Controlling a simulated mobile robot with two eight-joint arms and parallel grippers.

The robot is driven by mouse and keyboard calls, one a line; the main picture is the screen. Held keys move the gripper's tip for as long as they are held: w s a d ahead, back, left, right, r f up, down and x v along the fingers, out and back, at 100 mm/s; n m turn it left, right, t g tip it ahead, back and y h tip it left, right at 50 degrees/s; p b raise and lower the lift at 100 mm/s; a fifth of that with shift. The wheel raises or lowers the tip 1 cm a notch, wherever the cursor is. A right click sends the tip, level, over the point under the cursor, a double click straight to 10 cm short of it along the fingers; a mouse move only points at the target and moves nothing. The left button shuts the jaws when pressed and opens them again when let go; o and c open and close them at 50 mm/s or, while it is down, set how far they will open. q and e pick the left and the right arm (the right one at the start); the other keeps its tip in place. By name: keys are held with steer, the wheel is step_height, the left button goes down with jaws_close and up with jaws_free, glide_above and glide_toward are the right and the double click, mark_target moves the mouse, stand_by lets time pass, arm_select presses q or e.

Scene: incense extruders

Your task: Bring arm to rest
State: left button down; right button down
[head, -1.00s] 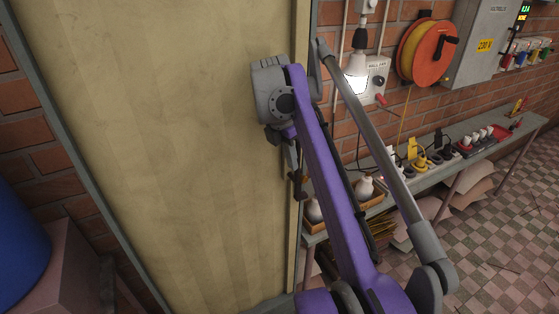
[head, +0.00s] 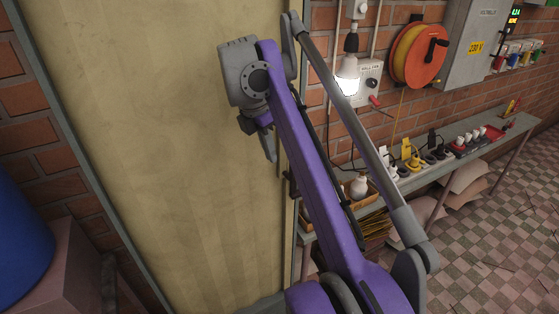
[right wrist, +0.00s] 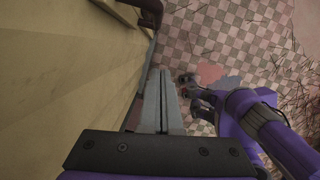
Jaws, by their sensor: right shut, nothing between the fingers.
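My right arm, purple and grey, reaches up across the middle of the head view. My right gripper (head: 270,148) hangs below its grey wrist, in front of the beige door near its right edge. In the right wrist view the two grey fingers (right wrist: 161,100) lie together, shut and empty. They show over the tiled floor, beside the beige door (head: 170,160). A dark brown door handle (right wrist: 148,10) shows at the top of the right wrist view, apart from the fingers. My left gripper is not in view.
A bench (head: 455,150) with sockets and plugs runs along the brick wall at right. A lit bulb (head: 347,78), an orange cable reel (head: 418,54) and a grey electrical box (head: 474,40) hang above. A blue drum (head: 20,235) stands at left. Checkered floor (head: 485,230) is open at right.

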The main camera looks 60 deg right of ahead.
step_height(320, 180, up, 4)
steer(key=w, duration=0.1)
steer(key=w+a+f+m+t, duration=0.2)
steer(key=w+a+f+m, duration=0.1)
steer(key=a+f, duration=0.45)
steer(key=w+a+f+m+t, duration=0.2)
steer(key=a+f+m, duration=0.1)
steer(key=a+f, duration=0.4)
steer(key=s+a+f+m+t+y, duration=0.1)
steer(key=s+a+f+m, duration=0.2)
steer(key=a+f, duration=0.5)
steer(key=s+a+f+m+t+y, duration=0.1)
steer(key=s+a+f+m, duration=0.1)
steer(key=a+f+m, duration=0.3)
step_height(320, 180, down, 4)
steer(key=a, duration=0.3)
steer(key=shift+s+t+y, duration=0.3)
steer(key=shift+s+t, duration=0.1)
steer(key=shift+d, duration=0.15)
